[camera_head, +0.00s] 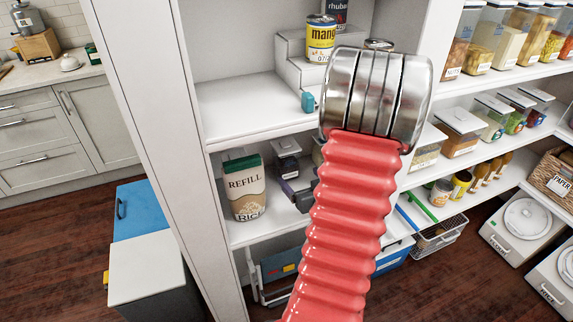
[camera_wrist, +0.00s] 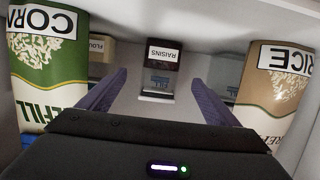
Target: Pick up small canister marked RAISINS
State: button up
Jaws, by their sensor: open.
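The small canister marked RAISINS (camera_wrist: 163,54) stands at the back of a shelf compartment in the wrist view, which shows it upside down. My gripper (camera_wrist: 156,80) is open, with one purple finger to each side of the view's middle. The canister lies ahead, between the fingers' lines and apart from them. My red ribbed arm hides part of the gripper there.
A RICE refill pack (camera_wrist: 275,95) and a CORN refill pack (camera_wrist: 45,70) flank my gripper closely. A FLOUR canister (camera_wrist: 99,50) stands beside the RAISINS one. The rice pack also shows in the head view (camera_head: 245,187). The shelf above (camera_head: 245,108) limits height.

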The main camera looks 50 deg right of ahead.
aim_at(291, 169)
jog(key=x, duration=0.7)
jog(key=shift+w+d, duration=0.1)
jog(key=shift+d, duration=0.05)
jog(key=shift+x, duration=2.6)
jog(key=shift+w+r, duration=0.1)
jog(key=shift+r, duration=0.05)
jog(key=shift+c, duration=0.4)
jog(key=c, duration=1.3)
jog(key=shift+r, duration=0.15)
